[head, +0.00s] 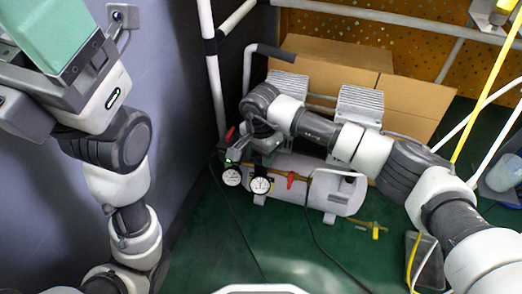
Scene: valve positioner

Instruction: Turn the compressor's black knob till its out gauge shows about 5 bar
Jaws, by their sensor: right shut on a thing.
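The compressor (303,190) is a grey horizontal tank on the floor, with two round white gauges in front. The left gauge (232,177) and right gauge (260,185) have dark needles, but they are too small to read, and I cannot tell which is the out gauge. My right gripper (240,151) reaches down to the fittings just above the gauges and is shut on the black knob, which it largely hides. My left arm is raised at the upper left; its gripper's fingertips are outside the picture.
A red-handled valve (292,179) sits right of the gauges. Brown boxes (330,52) stand behind the compressor. A dark hose (318,235) and a brass fitting with a yellow handle (375,233) lie on the green floor. A grey wall (165,60) is at left.

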